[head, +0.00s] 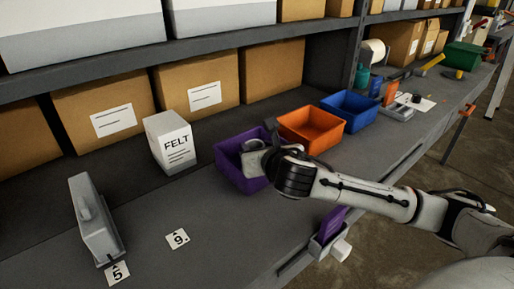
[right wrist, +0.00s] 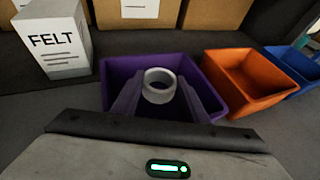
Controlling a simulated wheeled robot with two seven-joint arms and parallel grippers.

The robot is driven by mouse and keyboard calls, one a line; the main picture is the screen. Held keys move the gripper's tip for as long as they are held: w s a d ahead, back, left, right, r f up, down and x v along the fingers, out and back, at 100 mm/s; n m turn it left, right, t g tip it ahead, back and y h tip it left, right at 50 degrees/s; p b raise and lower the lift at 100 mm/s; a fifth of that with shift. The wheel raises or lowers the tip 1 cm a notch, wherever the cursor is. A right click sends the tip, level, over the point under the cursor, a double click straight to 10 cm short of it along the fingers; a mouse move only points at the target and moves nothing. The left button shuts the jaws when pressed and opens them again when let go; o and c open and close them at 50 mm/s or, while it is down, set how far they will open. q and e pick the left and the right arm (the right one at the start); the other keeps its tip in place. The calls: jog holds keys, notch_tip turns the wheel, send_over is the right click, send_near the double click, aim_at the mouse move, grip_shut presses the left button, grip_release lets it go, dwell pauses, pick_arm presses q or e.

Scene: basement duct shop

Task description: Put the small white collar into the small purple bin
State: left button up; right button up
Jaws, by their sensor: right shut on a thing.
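The small white collar (right wrist: 158,86) is a short pale ring. In the right wrist view it sits between the two fingers of my right gripper (right wrist: 160,98), which is shut on it. The purple bin (right wrist: 122,68) is an open box on the bench, and the collar appears over its opening. In the head view my right gripper (head: 256,157) reaches in from the right over the purple bin (head: 227,168). The gripper hides part of the bin's inside, and I cannot make out the collar clearly there. My left gripper is not in view.
An orange bin (head: 311,130) and a blue bin (head: 350,111) stand right of the purple one. A white FELT box (head: 170,143) stands left, behind a grey upright object (head: 95,222). A purple piece (head: 329,223) sits at the front edge. The bench front-left is mostly clear.

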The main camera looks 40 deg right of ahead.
jog(key=shift+f, duration=0.2)
jog(key=shift+f, duration=0.5)
jog(key=o, duration=1)
